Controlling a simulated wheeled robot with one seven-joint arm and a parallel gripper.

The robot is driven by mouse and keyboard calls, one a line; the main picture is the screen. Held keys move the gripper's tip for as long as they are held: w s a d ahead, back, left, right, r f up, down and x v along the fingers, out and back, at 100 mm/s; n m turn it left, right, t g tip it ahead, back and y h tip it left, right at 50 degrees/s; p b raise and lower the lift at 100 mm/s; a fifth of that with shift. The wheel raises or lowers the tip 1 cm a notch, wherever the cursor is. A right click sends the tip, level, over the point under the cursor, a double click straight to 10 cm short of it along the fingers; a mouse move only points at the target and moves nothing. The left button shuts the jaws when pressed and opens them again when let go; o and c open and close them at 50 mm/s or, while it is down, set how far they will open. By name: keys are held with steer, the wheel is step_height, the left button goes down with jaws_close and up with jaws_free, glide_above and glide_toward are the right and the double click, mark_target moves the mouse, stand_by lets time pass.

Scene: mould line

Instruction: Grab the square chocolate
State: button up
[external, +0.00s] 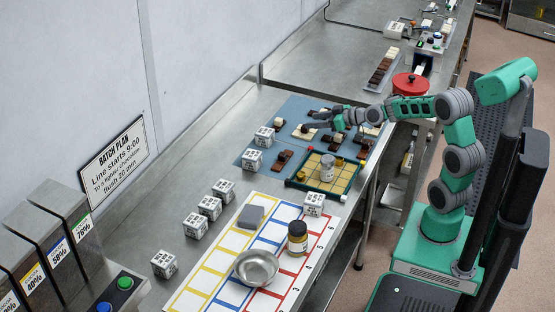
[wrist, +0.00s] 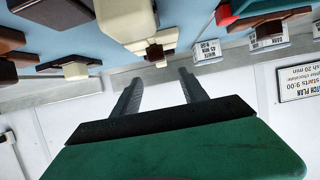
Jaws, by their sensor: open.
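My gripper (external: 307,122) is open, low over the far part of the blue mat (external: 296,106), with its fingers pointing left. In the wrist view its two fingers (wrist: 159,78) are apart with nothing between them. Just beyond the fingertips is a small cream-and-brown chocolate (wrist: 158,52), with a larger cream piece (wrist: 125,20) beside it. Several dark and cream chocolates lie on the mat, including a dark one (external: 280,158) near its left part. I cannot tell which piece is the square chocolate. The arm partly hides the pieces below it.
White printed cubes (external: 252,160) stand along the mat's left side. A yellow gridded tray (external: 322,184) with jars is at the near edge. A red-lidded pot (external: 410,82) stands behind my forearm. A steel bowl (external: 257,267) sits on the coloured chart.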

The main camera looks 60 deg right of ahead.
mark_target(308, 132)
step_height(308, 132, down, 3)
steer(key=shift+r, duration=0.2)
steer(key=x, duration=0.3)
steer(key=shift+w+r+p, duration=0.1)
steer(key=shift+p, duration=0.25)
jaws_close()
